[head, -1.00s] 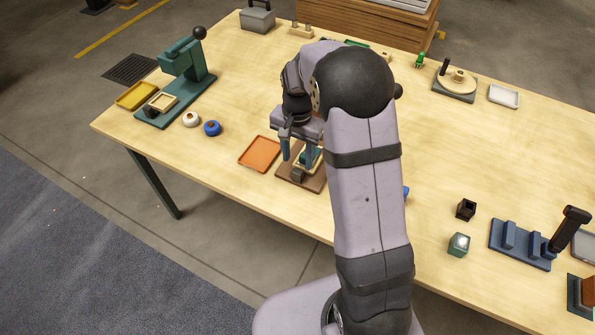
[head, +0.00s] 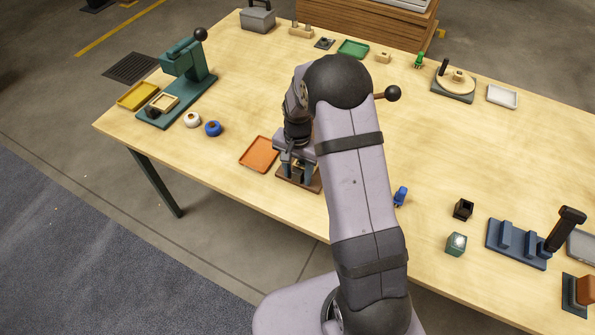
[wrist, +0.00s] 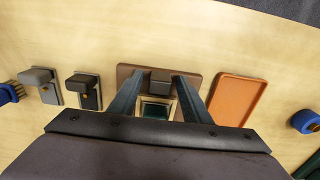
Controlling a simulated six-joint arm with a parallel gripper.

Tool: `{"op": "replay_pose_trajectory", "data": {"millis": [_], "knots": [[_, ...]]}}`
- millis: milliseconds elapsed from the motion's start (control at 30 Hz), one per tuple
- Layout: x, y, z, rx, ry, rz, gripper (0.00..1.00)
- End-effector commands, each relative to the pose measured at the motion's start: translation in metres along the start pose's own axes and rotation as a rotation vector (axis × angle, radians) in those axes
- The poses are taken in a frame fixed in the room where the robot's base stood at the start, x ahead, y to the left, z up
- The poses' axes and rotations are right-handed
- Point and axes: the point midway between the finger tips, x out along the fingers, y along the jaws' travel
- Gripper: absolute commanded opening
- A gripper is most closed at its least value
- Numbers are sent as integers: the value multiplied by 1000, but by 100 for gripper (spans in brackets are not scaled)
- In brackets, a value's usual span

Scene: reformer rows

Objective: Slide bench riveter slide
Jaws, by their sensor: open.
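A brown base (head: 285,181), which looks like the bench riveter, sits near the table's front edge, mostly hidden by my arm in the head view. In the wrist view the brown base (wrist: 126,72) carries a small dark block (wrist: 160,76) at its edge and a square frame with a dark green centre (wrist: 154,111), perhaps the slide. My gripper (head: 297,180) is open and low over this base. In the wrist view my gripper (wrist: 158,84) has one finger on each side of the dark block, with gaps showing. I cannot tell whether either finger touches it.
An orange tray (head: 259,154) lies close beside the base, left in the head view. A black-ball lever (head: 392,93) shows behind my arm. A blue item (head: 401,196) lies to the right. A green press (head: 182,75) stands at the far left.

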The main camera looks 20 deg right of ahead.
Motion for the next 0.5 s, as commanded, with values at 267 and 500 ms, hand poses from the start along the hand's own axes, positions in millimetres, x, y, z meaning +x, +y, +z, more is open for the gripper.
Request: {"op": "replay_pose_trajectory", "data": {"millis": [267,500], "knots": [[0,0,0,0,0,0,0],[0,0,-9,2,1,-1,0]]}}
